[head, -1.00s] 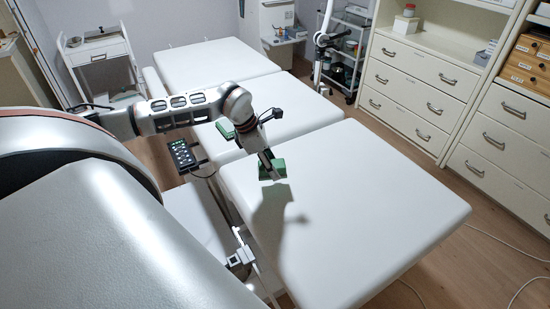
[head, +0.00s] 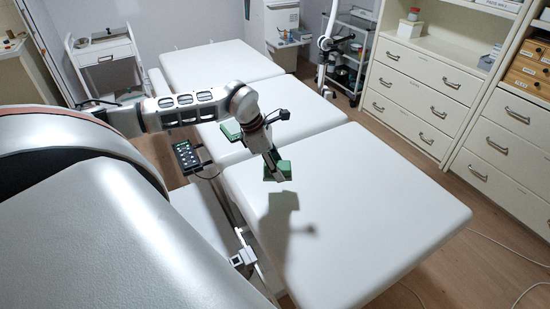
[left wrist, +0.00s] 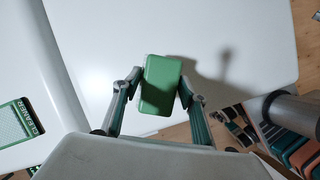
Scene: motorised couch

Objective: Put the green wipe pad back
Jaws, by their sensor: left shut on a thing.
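The green wipe pad (head: 284,170) is a green block above the near section of the white couch (head: 350,210). My left gripper (head: 275,163) is shut on it. In the left wrist view, the pad (left wrist: 160,84) sits between the two fingers, which touch its sides. Its shadow on the couch is set off from it, so it is held above the surface. A second green thing (head: 230,129) lies near the couch's left edge, partly hidden by my arm. In the left wrist view, a green item (left wrist: 20,122) lettered "CLEANER" shows at the left. My right gripper is not in view.
A dark hand control (head: 187,156) with buttons hangs beside the couch's left edge. A white trolley (head: 100,55) stands at the back left, and drawer cabinets (head: 420,90) line the right. The near couch section is clear. Cables lie on the floor at right.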

